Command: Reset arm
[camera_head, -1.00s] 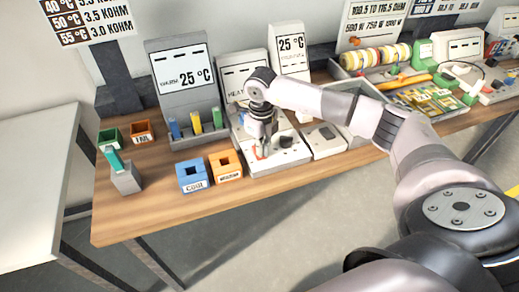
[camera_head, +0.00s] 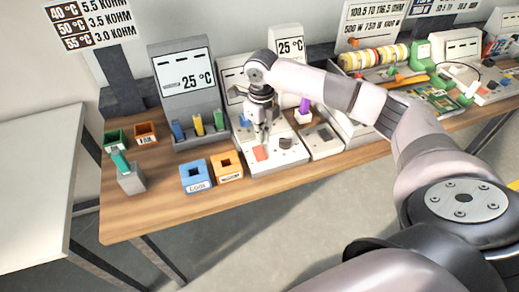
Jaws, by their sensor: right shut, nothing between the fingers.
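My right arm reaches in from the right over the wooden bench. My right gripper (camera_head: 260,140) points down, shut and empty, above the grey device (camera_head: 275,166) with a red patch (camera_head: 261,153) and a dark knob (camera_head: 286,143). The fingertips look a little above the device's face; whether they touch it I cannot tell. My left gripper is not in view.
A blue box (camera_head: 195,176) and an orange box (camera_head: 227,166) stand left of the device. A grey block with a teal piece (camera_head: 131,180) is farther left. A display stand (camera_head: 185,84) is behind. The bench's front left (camera_head: 140,222) is clear.

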